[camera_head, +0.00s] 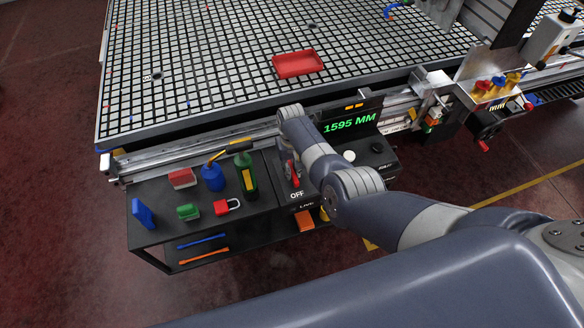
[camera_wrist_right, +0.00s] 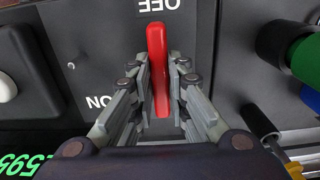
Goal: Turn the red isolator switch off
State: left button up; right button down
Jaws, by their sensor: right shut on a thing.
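The red isolator switch handle (camera_wrist_right: 158,65) is upright in the right wrist view, its far end close to the upside-down OFF label (camera_wrist_right: 160,6). The ON label (camera_wrist_right: 98,101) is off to the lower left, away from the handle's line. My right gripper (camera_wrist_right: 160,85) has one finger on each side of the handle and is shut on it. In the head view, part of the red handle (camera_head: 292,172) shows above the OFF label (camera_head: 297,195), beside my right arm. My arm hides most of the right gripper there. My left gripper is not in view.
A red tray (camera_head: 298,64) lies on the grid table (camera_head: 200,60).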

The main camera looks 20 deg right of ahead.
jog(key=c, duration=1.6)
grip_release()
jog(key=shift+o, duration=0.2)
jog(key=shift+r, duration=0.75)
notch_tip(320, 180, up, 11)
jog(key=shift+f, duration=0.2)
